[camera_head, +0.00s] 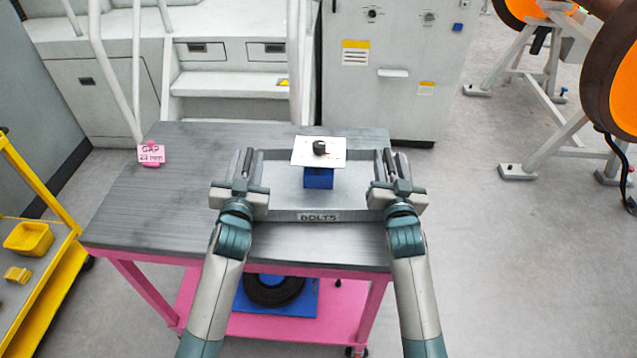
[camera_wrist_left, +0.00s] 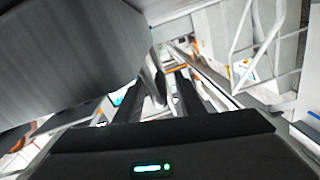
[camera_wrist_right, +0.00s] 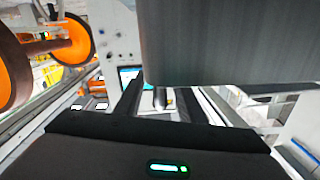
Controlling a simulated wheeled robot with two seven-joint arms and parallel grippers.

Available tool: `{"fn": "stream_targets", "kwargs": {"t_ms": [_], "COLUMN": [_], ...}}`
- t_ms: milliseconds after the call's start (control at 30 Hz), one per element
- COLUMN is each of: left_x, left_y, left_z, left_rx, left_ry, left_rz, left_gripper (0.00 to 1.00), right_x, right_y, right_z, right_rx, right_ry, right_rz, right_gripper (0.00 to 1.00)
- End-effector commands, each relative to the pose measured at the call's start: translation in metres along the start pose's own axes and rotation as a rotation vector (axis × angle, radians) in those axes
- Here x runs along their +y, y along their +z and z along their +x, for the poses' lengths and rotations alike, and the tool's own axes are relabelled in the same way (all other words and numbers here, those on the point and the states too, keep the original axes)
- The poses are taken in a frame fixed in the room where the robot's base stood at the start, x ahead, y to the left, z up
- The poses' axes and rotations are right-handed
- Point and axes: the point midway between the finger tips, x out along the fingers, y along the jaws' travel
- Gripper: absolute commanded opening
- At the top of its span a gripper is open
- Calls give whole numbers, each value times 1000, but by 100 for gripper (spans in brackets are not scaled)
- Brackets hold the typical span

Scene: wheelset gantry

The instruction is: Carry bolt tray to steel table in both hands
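The grey bolt tray (camera_head: 282,203), with a BOLTS label on its front wall, is level at the right part of the steel table (camera_head: 150,205). I cannot tell whether it rests on the top or is slightly above it. My left gripper (camera_head: 242,163) is at the tray's left side and my right gripper (camera_head: 384,163) at its right side. Their fingers appear closed around the side handles, with a pale bar between them in the wrist views. A large grey surface, probably the tray's side, fills part of both wrist views.
A blue block (camera_head: 318,179) under a white plate (camera_head: 305,152) with a small dark part shows within the tray's outline. A pink GAP sign (camera_head: 151,153) stands at the table's back left. A yellow cart (camera_head: 62,265) is left; orange wheels (camera_head: 612,90) are right.

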Motion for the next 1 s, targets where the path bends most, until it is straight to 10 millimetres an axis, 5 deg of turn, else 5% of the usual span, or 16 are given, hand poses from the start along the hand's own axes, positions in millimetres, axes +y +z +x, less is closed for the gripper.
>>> {"fn": "stream_targets", "kwargs": {"t_ms": [167, 300, 1000], "left_x": [0, 0, -2], "left_y": [0, 0, -13], "left_z": [0, 0, 0], "left_rx": [0, 0, 4], "left_ry": [0, 0, 0], "left_rz": [0, 0, -1], "left_gripper": [33, 0, 0], "right_x": [0, 0, -3], "right_y": [0, 0, -13], "right_z": [0, 0, 0], "right_rx": [0, 0, 3], "right_ry": [0, 0, -1], "right_rz": [0, 0, 0], "right_gripper": [33, 0, 0]}}
